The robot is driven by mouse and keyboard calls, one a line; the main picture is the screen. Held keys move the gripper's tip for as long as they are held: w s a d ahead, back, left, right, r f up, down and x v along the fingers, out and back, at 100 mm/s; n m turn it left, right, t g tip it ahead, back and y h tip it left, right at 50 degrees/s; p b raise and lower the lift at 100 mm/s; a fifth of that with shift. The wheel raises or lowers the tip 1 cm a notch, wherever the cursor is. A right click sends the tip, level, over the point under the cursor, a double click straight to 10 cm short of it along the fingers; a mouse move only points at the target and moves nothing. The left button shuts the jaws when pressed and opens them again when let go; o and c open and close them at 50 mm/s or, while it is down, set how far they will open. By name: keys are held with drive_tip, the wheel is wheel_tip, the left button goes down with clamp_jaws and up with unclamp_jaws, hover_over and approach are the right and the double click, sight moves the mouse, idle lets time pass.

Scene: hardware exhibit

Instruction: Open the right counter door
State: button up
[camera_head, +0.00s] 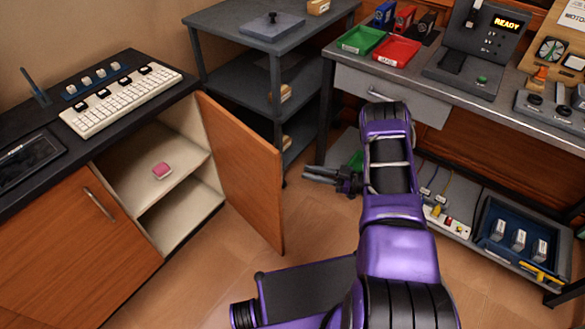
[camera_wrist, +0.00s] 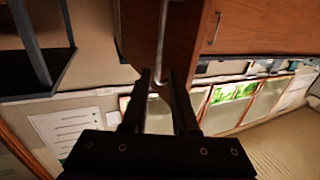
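The counter's right door (camera_head: 243,165) stands wide open in the head view, swung out from its right side. It exposes a pale two-level compartment (camera_head: 135,180). The closed left door (camera_head: 75,245) has a metal handle (camera_head: 98,203). My gripper (camera_head: 308,174) is to the right of the open door, with a visible gap from it in the head view. In the wrist view the two fingers (camera_wrist: 160,78) are apart with nothing clearly held. A thin pale bar (camera_wrist: 163,40) runs beside brown wood panels just beyond the fingertips; I cannot tell whether it touches them.
A pink block (camera_head: 161,170) lies on the compartment's upper shelf. A keyboard (camera_head: 120,98) sits on the counter. A dark shelf unit (camera_head: 275,55) stands behind the door, and a workbench (camera_head: 435,85) is at the right. Some floor (camera_head: 200,280) is clear before the counter.

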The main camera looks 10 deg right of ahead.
drive_tip(key=v, duration=0.7)
idle(0.3)
